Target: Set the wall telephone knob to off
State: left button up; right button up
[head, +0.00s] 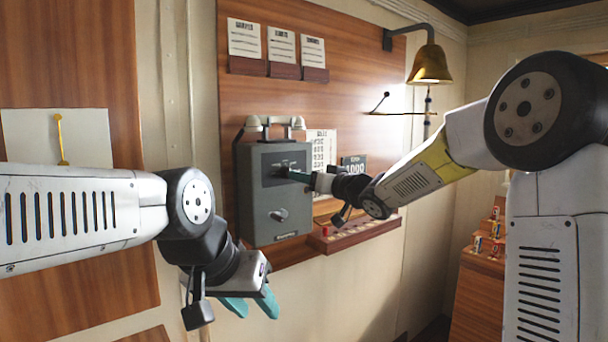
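A wooden ledge with small red items (350,232) is below and right of the telephone. A brass bell (430,66) hangs at upper right. Paper notices (281,45) are above. A wooden stand with small cans (483,262) is at right.

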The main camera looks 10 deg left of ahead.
jog(key=x, duration=0.7)
grip_shut()
